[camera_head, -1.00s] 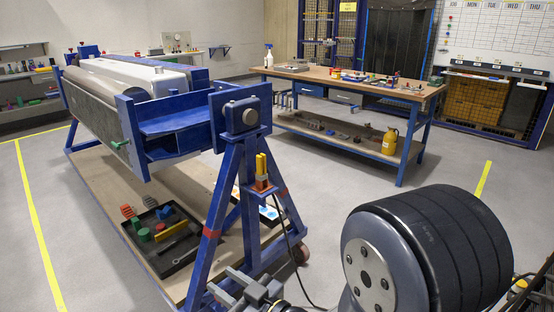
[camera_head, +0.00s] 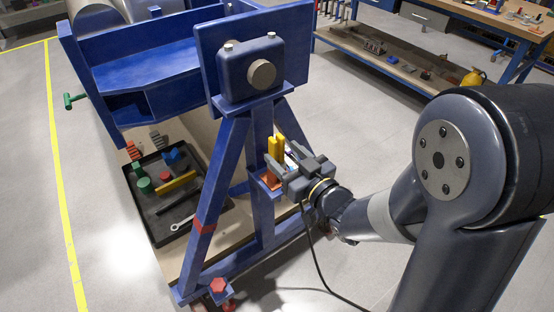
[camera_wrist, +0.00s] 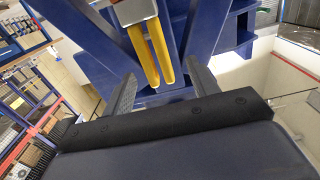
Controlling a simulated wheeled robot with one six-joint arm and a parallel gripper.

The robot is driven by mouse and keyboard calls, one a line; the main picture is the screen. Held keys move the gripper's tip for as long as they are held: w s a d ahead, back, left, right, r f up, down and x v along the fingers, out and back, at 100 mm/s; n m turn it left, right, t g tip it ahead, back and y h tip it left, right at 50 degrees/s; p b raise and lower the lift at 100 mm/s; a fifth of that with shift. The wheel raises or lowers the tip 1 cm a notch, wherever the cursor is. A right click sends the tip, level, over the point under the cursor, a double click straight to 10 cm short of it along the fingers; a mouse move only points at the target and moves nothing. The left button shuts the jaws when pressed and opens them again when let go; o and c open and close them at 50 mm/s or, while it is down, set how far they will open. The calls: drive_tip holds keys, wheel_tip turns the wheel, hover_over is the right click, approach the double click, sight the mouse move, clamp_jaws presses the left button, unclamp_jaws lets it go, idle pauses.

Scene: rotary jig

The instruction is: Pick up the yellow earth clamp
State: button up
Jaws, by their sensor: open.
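The yellow earth clamp (camera_head: 276,148) stands upright on a small orange-red holder (camera_head: 270,180) on the blue end frame of the jig. In the wrist view the clamp's two yellow prongs (camera_wrist: 159,55) lie between and ahead of my finger pads. My gripper (camera_head: 284,160) is open just to the right of the clamp in the head view, and its fingers also show in the wrist view (camera_wrist: 163,73). I cannot tell whether a finger touches the clamp. The clamp's lower part is partly hidden by my gripper in the head view.
The blue jig frame (camera_head: 235,160) rises close behind and left of my gripper. A black tray (camera_head: 150,203) with several coloured parts and a wrench lies on the board below. A workbench (camera_head: 400,62) stands at the back right.

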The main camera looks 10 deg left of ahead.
sight(272, 138)
drive_tip(key=shift+r+p+x, duration=0.2)
drive_tip(key=shift+x, duration=1.3)
drive_tip(key=shift+r+p+x, duration=0.15)
drive_tip(key=shift+r+x, duration=0.1)
drive_tip(key=shift+x, duration=1.3)
drive_tip(key=shift+w+d, duration=0.15)
drive_tip(key=shift+c, duration=0.3)
clamp_jaws()
